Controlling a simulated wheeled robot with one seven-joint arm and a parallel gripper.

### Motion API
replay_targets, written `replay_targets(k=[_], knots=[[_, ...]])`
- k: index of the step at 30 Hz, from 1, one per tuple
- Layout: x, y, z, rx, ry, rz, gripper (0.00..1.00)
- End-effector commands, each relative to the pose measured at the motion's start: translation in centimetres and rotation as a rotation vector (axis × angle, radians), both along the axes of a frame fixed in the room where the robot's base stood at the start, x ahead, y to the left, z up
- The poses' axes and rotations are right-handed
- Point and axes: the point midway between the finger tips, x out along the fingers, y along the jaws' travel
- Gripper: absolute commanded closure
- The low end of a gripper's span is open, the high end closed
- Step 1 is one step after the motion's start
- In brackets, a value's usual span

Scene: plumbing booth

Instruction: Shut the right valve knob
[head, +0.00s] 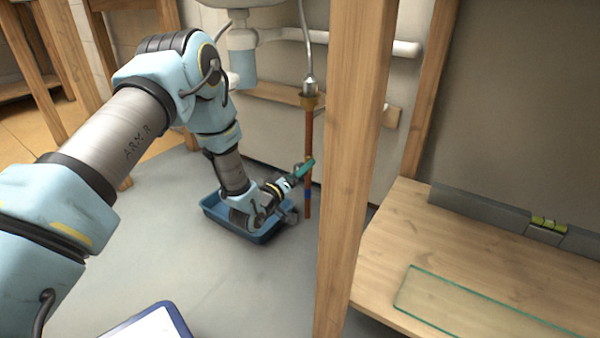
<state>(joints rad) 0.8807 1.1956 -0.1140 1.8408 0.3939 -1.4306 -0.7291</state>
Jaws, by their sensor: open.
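A copper pipe (308,140) runs down in front of the wall, just left of a wooden post. A small teal-green piece, seemingly the valve knob (304,168), shows at the pipe. My gripper (294,177) is at the end of my arm, low and close to the left side of the pipe, pointing up and right towards the teal piece. It is open. The fingers are small here, and I cannot tell whether they touch the knob or stand around it. No second knob is clearly visible.
A blue tray (215,210) lies on the floor under my wrist. The wooden post (355,150) stands close to the right of the pipe. A wooden bench (390,285) with a glass sheet (470,308) and a level (480,208) is at right. White drain pipes (395,47) hang above.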

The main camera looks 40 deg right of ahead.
Motion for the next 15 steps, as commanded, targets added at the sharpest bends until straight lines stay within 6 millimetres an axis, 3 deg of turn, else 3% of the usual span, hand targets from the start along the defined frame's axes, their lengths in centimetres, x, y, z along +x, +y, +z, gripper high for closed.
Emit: replay_targets(k=[2, 15], knots=[[0.01, 0.01, 0.01, 0.0, 0.0, 0.0, 0.2], [0.02, 0.05, 0.0, 0.0, -0.001, 0.0, 0.7]])
